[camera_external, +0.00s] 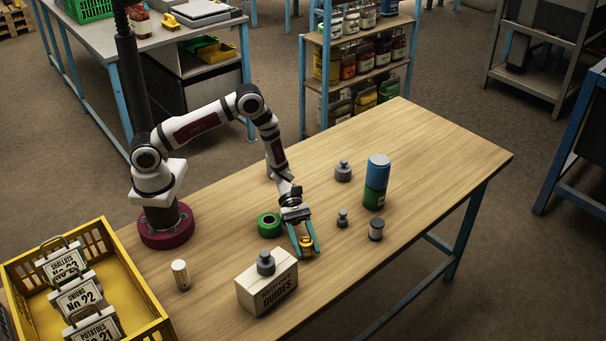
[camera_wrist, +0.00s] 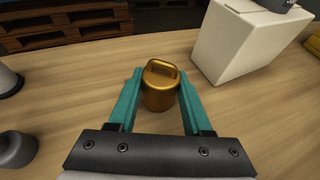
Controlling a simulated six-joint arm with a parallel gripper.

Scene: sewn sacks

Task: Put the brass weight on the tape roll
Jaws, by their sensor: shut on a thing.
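The brass weight (camera_external: 306,242) is a small golden cylinder with a loop handle on top. It stands upright between the teal fingers of my gripper (camera_external: 306,247), near the table's front edge. In the wrist view the brass weight (camera_wrist: 160,88) sits between the fingertips of my gripper (camera_wrist: 160,90), which is shut on it. I cannot tell whether its base touches the table. The green tape roll (camera_external: 269,224) lies flat on the table, to the left of the gripper and a little farther back. It does not show in the wrist view.
A cream box (camera_external: 267,289) with a grey weight (camera_external: 266,262) on top stands close at the front left. Grey weights (camera_external: 343,171), (camera_external: 342,218), (camera_external: 376,229) and a blue-green can (camera_external: 376,182) stand at right. A pale cylinder (camera_external: 181,275) and yellow crate (camera_external: 140,290) are left. The table's far right is clear.

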